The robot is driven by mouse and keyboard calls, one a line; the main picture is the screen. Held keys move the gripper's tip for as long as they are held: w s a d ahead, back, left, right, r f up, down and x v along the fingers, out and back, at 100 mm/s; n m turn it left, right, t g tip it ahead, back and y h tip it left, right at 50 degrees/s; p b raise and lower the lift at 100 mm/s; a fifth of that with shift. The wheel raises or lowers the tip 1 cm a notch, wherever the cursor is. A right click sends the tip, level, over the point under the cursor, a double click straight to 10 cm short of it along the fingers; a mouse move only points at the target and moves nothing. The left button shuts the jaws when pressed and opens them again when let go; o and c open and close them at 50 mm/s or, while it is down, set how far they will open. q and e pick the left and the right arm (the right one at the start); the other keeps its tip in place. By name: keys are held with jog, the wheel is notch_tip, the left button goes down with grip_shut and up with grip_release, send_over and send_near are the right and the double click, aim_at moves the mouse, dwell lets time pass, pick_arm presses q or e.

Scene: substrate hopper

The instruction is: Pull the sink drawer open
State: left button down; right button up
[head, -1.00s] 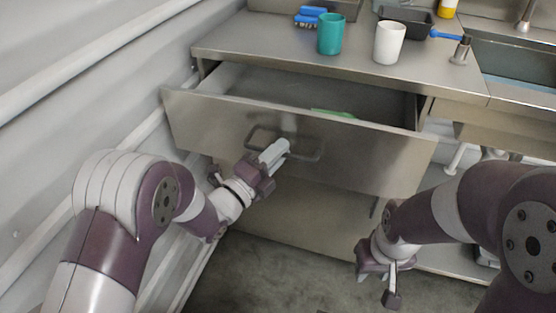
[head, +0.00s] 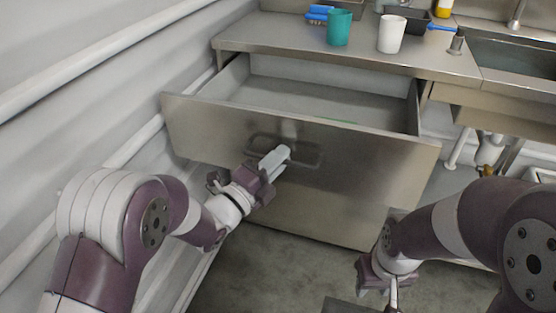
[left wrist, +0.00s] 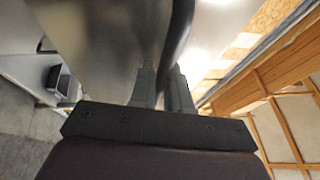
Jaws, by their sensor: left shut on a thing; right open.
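The sink drawer (head: 355,172) is a wide steel drawer under the counter, and it stands well open. Its dark bar handle (head: 305,153) is on the front. In the left wrist view the dark handle bar (left wrist: 177,45) runs between the two fingers of my left gripper (left wrist: 164,85). My right gripper (head: 385,285) is at the lower right, away from the drawer and open; its tips are partly cut off by the frame edge.
A teal cup (head: 339,28) and a white cup (head: 392,34) stand on the counter (head: 300,35) above the drawer. A sink (head: 510,60) is at the right. The ribbed wall (head: 60,80) is close at left.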

pick_arm(q)
jog(key=c, duration=1.4)
grip_release()
jog(key=shift+c, duration=0.2)
jog(key=p+v, duration=0.2)
jog(key=v, duration=1)
jog(key=shift+s+a+f, duration=0.15)
jog(key=shift+s+a, duration=0.05)
jog(key=shift+s, duration=0.1)
